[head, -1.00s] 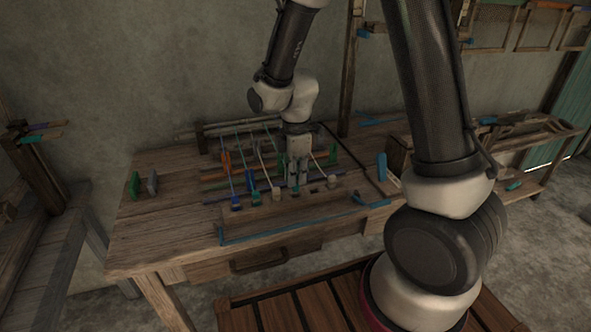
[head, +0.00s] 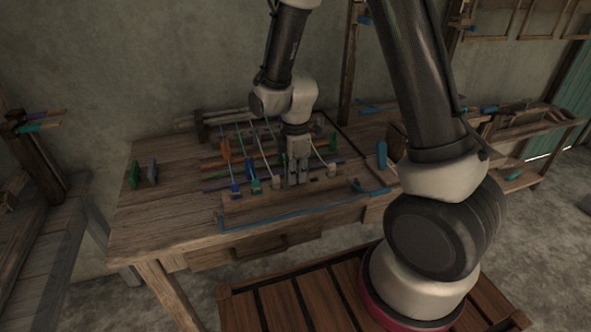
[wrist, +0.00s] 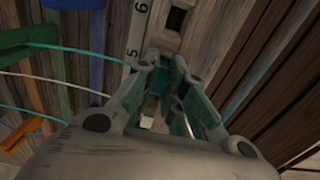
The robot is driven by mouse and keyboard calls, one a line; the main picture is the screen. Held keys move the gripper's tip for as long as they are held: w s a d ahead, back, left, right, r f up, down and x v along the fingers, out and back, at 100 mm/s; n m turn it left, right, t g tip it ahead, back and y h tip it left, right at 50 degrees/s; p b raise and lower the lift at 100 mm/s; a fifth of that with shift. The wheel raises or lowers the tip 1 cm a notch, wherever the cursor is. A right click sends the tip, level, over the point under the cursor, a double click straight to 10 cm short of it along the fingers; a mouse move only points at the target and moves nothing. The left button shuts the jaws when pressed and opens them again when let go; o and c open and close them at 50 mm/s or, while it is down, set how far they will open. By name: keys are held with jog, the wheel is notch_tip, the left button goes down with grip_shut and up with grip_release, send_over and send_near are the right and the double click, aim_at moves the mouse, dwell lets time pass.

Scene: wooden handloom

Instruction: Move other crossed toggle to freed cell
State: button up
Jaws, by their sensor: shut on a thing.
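My gripper (head: 294,183) is over the front rail of the loom on the bench, between a pale toggle (head: 277,183) on its left and another pale toggle (head: 331,170) on its right. In the wrist view its fingers (wrist: 160,85) are closed around a small teal toggle (wrist: 158,80), mostly hidden between them. A teal cord (wrist: 75,51) runs from the left to the fingers. A dark open cell (wrist: 178,18) lies just beyond the fingertips, beside the number strip (wrist: 137,30) reading 5 and 6. A blue toggle (head: 235,192) and a teal toggle (head: 255,186) stand farther left.
Cords and coloured bars cross the loom behind the toggles. Green and grey blocks (head: 134,175) stand at the bench's left. A blue piece (head: 381,155) stands at the right.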

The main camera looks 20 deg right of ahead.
jog(key=o, duration=0.8)
notch_tip(320, 180, up, 12)
